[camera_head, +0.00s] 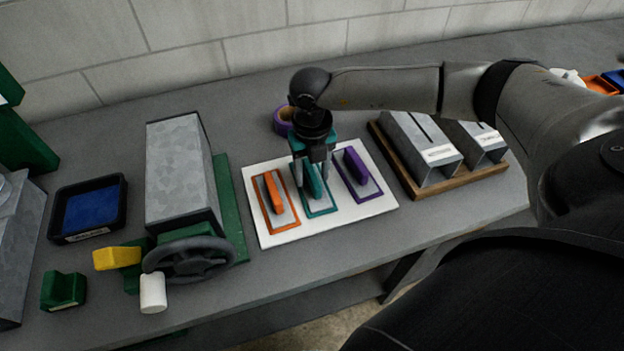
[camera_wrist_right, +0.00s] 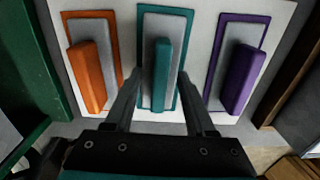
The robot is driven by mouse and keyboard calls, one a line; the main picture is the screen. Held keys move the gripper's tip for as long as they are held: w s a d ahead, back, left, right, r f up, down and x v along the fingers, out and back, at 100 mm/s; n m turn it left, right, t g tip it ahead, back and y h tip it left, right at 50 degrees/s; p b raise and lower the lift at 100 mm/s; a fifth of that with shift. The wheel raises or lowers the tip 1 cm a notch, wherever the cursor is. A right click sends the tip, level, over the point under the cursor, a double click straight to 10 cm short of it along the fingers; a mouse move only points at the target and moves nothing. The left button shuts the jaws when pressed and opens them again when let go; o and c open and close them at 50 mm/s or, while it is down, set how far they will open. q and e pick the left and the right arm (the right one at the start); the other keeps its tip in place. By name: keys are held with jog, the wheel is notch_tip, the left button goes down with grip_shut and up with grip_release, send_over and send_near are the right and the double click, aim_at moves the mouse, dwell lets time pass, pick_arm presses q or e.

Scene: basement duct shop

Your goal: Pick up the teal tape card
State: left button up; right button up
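The teal tape card (camera_head: 319,207) lies on a white board (camera_head: 263,237) between an orange card (camera_head: 275,199) and a purple card (camera_head: 358,172). It has a teal border and a raised teal handle, which shows in the right wrist view (camera_wrist_right: 162,72). My right gripper (camera_head: 312,183) points down over the teal card. In the right wrist view its fingers (camera_wrist_right: 160,98) are apart, one on each side of the teal handle, with gaps showing between them and the handle. My left gripper is not in view.
A grey metal block with a handwheel (camera_head: 188,259) stands left of the board. A wooden tray (camera_head: 462,185) with metal pieces stands to the right. A purple tape roll (camera_head: 282,121) sits behind the board. A blue-lined black tray (camera_head: 90,208) is far left.

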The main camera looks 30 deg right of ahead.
aim_at(312, 173)
grip_shut()
jog(key=shift+r, duration=0.2)
dwell(0.5)
notch_tip(312, 173, up, 20)
jog(key=p, duration=0.1)
jog(key=shift+f, duration=0.15)
jog(key=c, duration=0.6)
grip_release()
jog(key=shift+c, duration=0.2)
grip_shut()
